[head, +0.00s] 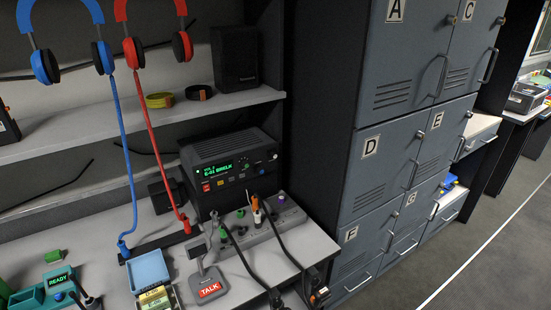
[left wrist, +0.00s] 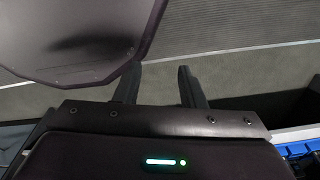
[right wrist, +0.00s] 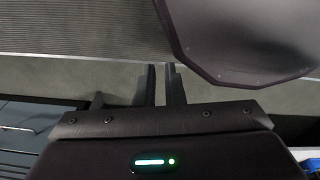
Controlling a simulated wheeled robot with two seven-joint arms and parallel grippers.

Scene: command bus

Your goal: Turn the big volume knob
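The radio (head: 231,172) is a dark box with a lit green display, standing on the counter in the head view. Small knobs and coloured buttons show on its front. A dark round knob (head: 259,169) sits on the right part of its front; it is too small to read its label or pointer. My left gripper (left wrist: 158,68) shows in the left wrist view with its fingers apart and nothing between them. My right gripper (right wrist: 161,68) shows in the right wrist view with a narrower empty gap. Neither gripper is visible near the radio in the head view.
A socket strip (head: 262,223) with plugs and cables lies before the radio. A TALK pedestal (head: 209,285) and a blue tray (head: 148,270) stand in front. Blue (head: 115,120) and red headphone cords (head: 152,130) hang at left. Grey lockers (head: 385,150) stand at right.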

